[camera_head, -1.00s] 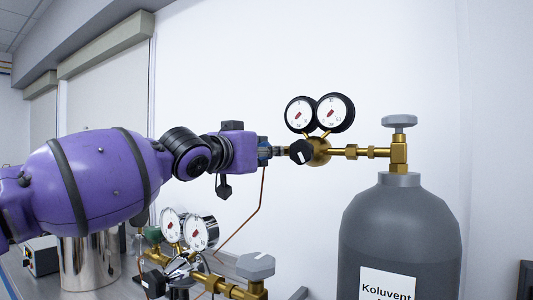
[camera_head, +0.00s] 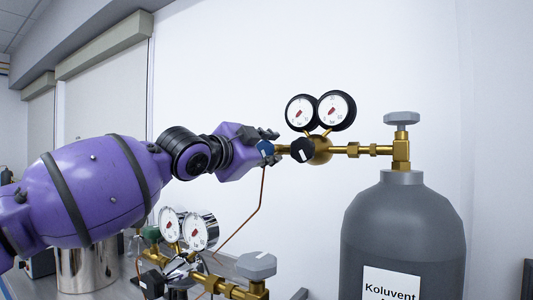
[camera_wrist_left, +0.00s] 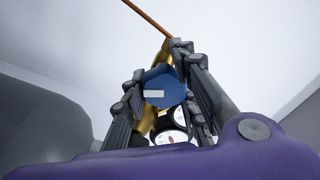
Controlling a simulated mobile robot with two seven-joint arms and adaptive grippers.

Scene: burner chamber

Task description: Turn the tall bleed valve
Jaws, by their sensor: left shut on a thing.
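The tall bleed valve is a blue knob (camera_head: 264,149) at the left end of the brass regulator (camera_head: 319,151) beside the tall grey cylinder (camera_head: 402,232). My left gripper (camera_head: 268,143) reaches it from the left and is shut on the knob. In the left wrist view the blue knob (camera_wrist_left: 165,88), with a white bar mark on its face, sits between the two dark fingers of the left gripper (camera_wrist_left: 164,94). The fingers partly hide the knob in the head view. My right gripper is in neither view.
Two round gauges (camera_head: 318,112) and a black knob (camera_head: 302,150) sit just right of the blue knob. A thin copper pipe (camera_head: 247,222) runs down below it. A lower regulator with gauges (camera_head: 185,231) and a grey valve handle (camera_head: 257,266) stand in front.

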